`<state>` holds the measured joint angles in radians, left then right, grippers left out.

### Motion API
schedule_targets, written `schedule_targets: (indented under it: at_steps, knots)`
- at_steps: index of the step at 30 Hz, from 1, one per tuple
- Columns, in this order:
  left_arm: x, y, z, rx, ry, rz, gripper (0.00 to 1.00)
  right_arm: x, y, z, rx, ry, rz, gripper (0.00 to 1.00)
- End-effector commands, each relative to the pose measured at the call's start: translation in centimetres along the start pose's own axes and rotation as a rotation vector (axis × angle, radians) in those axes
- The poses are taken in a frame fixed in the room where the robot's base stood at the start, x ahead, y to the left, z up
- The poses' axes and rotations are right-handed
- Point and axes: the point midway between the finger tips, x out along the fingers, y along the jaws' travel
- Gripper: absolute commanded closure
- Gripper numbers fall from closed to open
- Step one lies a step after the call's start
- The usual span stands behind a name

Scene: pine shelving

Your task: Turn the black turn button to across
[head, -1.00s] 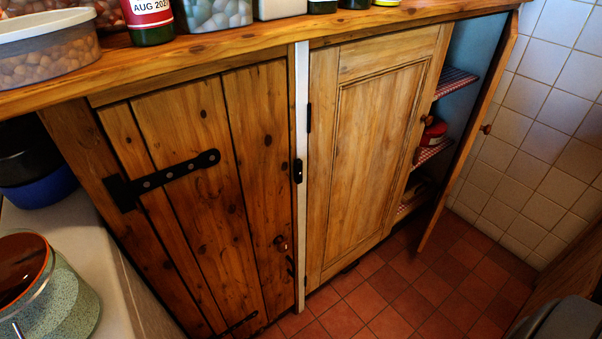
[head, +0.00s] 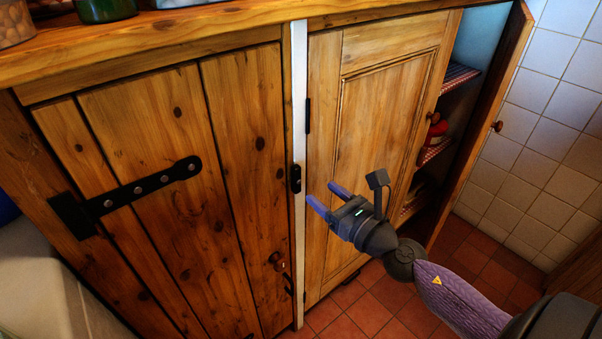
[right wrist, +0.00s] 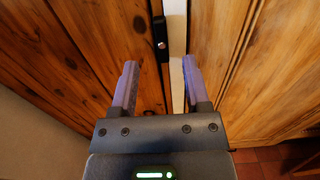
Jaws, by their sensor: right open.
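The black turn button (head: 295,178) is a small upright bar with a light screw in its middle. It sits on the white strip between the two wooden doors, at the left door's edge. It stands vertical, along the strip. It also shows upright in the right wrist view (right wrist: 160,38), beyond the fingertips and between their lines. My right gripper (head: 323,197) is open and empty, a short way right of and below the button in the head view, apart from it. Its purple fingers (right wrist: 160,77) point toward the strip. My left gripper is in neither view.
The panelled door (head: 385,130) is shut. At right, another door (head: 490,110) stands open by shelves. A countertop (head: 190,30) overhangs above.

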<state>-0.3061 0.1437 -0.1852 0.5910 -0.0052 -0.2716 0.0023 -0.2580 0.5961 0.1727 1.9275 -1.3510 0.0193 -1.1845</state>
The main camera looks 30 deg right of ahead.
Motion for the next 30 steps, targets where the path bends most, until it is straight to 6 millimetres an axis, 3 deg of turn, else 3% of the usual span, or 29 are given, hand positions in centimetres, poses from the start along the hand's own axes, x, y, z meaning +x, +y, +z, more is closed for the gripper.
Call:
schedule_targets:
  at_steps: [3,9,20,28,30]
  knots:
    - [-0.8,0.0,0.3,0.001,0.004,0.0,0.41,3.0,-0.1,0.5,0.002,-0.005,-0.002,0.4]
    - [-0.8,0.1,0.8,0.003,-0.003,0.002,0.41,6.3,-0.1,0.0,0.007,-0.001,-0.003,0.4]
    - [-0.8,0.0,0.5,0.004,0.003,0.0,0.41,7.2,0.0,0.0,0.009,0.001,-0.002,0.4]
    - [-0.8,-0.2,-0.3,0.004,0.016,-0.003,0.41,7.1,0.0,-0.1,0.009,0.001,-0.002,0.95]
    - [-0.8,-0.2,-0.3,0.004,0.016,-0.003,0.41,7.1,0.0,-0.1,0.009,0.001,-0.002,1.0]
